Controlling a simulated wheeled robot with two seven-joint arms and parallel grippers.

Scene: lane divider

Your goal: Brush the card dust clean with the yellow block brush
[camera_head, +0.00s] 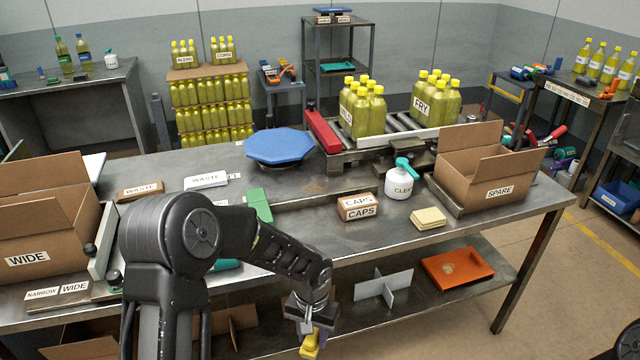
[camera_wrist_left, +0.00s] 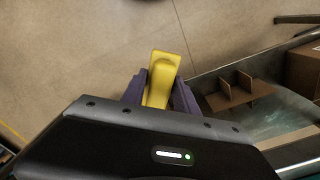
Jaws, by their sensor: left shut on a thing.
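My left gripper (camera_head: 308,328) hangs low in front of the table's near edge, in the lower middle of the head view. It is shut on the yellow block brush (camera_head: 311,346), which points down. In the left wrist view the brush (camera_wrist_left: 164,70) sits between the two purple fingers, with bare floor beyond it. A small tan patch, which looks like card dust (camera_head: 448,268), lies on an orange tray (camera_head: 473,260) on the lower shelf, right of the gripper and apart from it. My right gripper is out of view.
A white crossed divider (camera_head: 384,287) stands on the lower shelf left of the orange tray. A brown card divider (camera_wrist_left: 238,90) shows beside the gripper in the wrist view. Above are a CAPS box (camera_head: 358,207), a white bottle (camera_head: 398,183) and a SPARE carton (camera_head: 480,168).

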